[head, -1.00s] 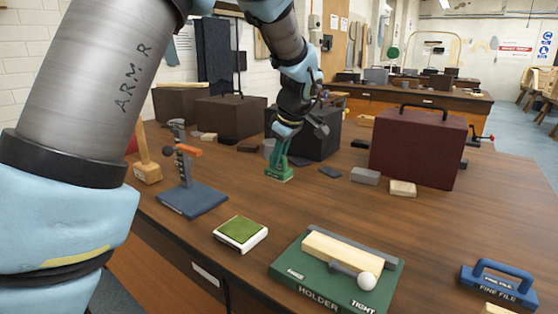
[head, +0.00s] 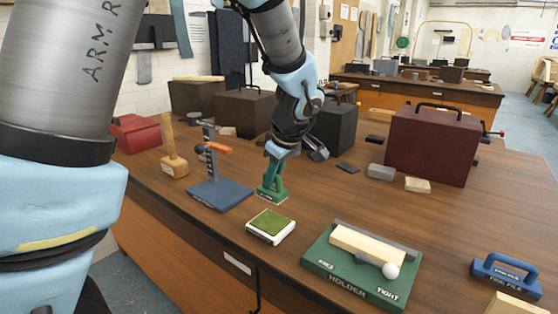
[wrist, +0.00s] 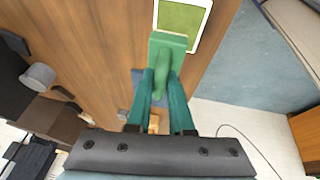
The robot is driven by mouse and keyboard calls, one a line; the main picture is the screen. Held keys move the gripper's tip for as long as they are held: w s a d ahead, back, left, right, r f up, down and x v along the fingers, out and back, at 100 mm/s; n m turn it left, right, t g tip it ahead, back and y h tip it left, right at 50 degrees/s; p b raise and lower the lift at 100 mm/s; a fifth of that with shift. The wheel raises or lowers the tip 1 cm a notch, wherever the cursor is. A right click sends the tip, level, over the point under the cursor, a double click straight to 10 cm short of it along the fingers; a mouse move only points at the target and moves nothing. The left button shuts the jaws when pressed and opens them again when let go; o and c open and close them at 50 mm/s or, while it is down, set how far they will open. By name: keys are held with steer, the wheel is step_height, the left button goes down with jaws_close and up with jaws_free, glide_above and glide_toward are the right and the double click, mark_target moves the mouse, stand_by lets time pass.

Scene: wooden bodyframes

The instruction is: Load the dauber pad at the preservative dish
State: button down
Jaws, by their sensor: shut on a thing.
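The green dauber (head: 271,184) has an upright handle and a flat base. My gripper (head: 276,152) is shut on its handle, and the base hangs low near the table; I cannot tell whether it touches. The wrist view shows the dauber (wrist: 163,70) between the two green-looking fingers (wrist: 162,95). The preservative dish (head: 271,227), a white square tray with a green surface, lies just in front of the dauber in the head view. In the wrist view the dish (wrist: 183,20) is at the top, partly overlapped by the dauber's base. The pad's underside is hidden.
A blue stand with an orange lever (head: 220,193) and a wooden mallet (head: 173,155) are on the left. A green holder (head: 320,262) bears a wooden bar and a white-knobbed lever. A blue fine file (head: 506,275) lies at the right. A maroon case (head: 432,150) stands behind.

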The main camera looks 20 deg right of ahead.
mark_target(272, 201)
steer(key=shift+s+a+f, duration=0.25)
steer(key=shift+s+a, duration=0.05)
steer(key=shift+a, duration=0.1)
steer(key=shift+f+b, duration=1.65)
steer(key=shift+f, duration=1.15)
steer(key=shift+f+b, duration=0.6)
steer(key=shift+b, duration=0.4)
stand_by(0.8)
steer(key=shift+r+p, duration=1.7)
steer(key=shift+r, duration=1.9)
